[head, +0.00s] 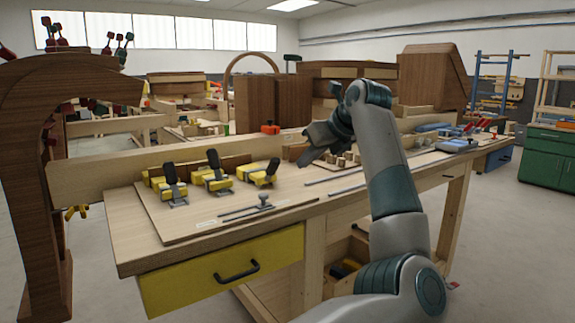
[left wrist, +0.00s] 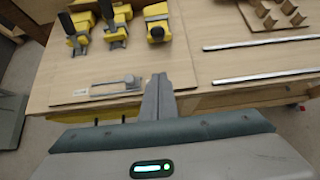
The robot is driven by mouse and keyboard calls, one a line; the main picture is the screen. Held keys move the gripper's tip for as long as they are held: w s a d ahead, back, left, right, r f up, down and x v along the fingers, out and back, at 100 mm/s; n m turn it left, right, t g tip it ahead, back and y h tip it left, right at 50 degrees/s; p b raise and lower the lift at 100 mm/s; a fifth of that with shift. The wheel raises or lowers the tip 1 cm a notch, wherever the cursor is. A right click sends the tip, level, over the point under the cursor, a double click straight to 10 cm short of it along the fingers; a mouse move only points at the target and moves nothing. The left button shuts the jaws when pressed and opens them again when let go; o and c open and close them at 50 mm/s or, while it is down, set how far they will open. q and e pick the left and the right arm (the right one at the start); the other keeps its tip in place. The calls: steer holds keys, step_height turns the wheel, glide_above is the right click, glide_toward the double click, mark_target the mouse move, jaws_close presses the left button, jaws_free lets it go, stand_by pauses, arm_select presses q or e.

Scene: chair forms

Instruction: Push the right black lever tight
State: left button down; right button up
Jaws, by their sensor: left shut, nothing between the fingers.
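Three yellow clamps with black levers stand in a row on a wooden board (head: 190,226) on the workbench. The right black lever (head: 272,166) leans over its yellow clamp (head: 258,178); in the left wrist view it shows end-on (left wrist: 157,32). The middle black lever (head: 213,159) and left black lever (head: 169,173) stand steeper. My left gripper (head: 303,160) is shut and empty, to the right of the right clamp and apart from it. In the left wrist view its closed fingers (left wrist: 158,88) point toward the board, below the right clamp. My right gripper is not in view.
Metal rails (head: 345,174) and small wooden blocks (head: 342,158) lie to the right. A wooden plank (head: 100,178) stands behind the clamps. A yellow drawer (head: 190,285) is under the bench top.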

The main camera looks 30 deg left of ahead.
mark_target(271, 171)
arm_select(q)
steer(key=x, duration=1)
steer(key=shift+a+r, duration=0.1)
steer(key=shift+w+a+r+p, duration=0.2)
steer(key=shift+a+r+p, duration=0.15)
steer(key=shift+a, duration=0.2)
steer(key=shift+w+a+r+p, duration=0.25)
steer(key=shift+a+r, duration=0.25)
steer(key=shift+a, duration=0.1)
steer(key=shift+w+a+r, duration=0.15)
steer(key=shift+a+r, duration=0.05)
steer(key=shift+a, duration=0.15)
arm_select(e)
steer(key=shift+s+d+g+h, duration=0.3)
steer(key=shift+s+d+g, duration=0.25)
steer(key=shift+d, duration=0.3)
arm_select(q)
steer(key=shift+r, duration=0.1)
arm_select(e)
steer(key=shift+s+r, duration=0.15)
